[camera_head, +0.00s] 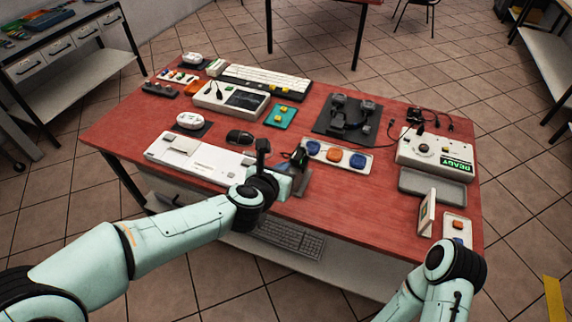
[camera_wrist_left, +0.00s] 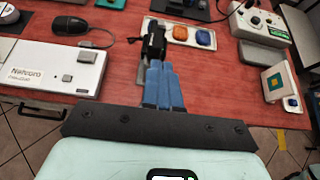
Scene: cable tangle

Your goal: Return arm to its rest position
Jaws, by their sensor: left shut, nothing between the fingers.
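My left arm comes in from the left over the front of the red table (camera_head: 365,215). My left gripper (camera_head: 299,163) is over the table's front middle, close to the left end of a white panel with blue and orange buttons (camera_head: 337,155). In the left wrist view the blue fingers (camera_wrist_left: 160,68) are together and hold nothing. A black object (camera_wrist_left: 153,42) lies just beyond their tips; I cannot tell whether they touch it. My right arm (camera_head: 452,265) is at the lower right; its gripper does not show.
A white console (camera_head: 200,158) lies left of the left gripper, with a dark mouse (camera_head: 240,137) behind it. The front middle of the table is mostly bare.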

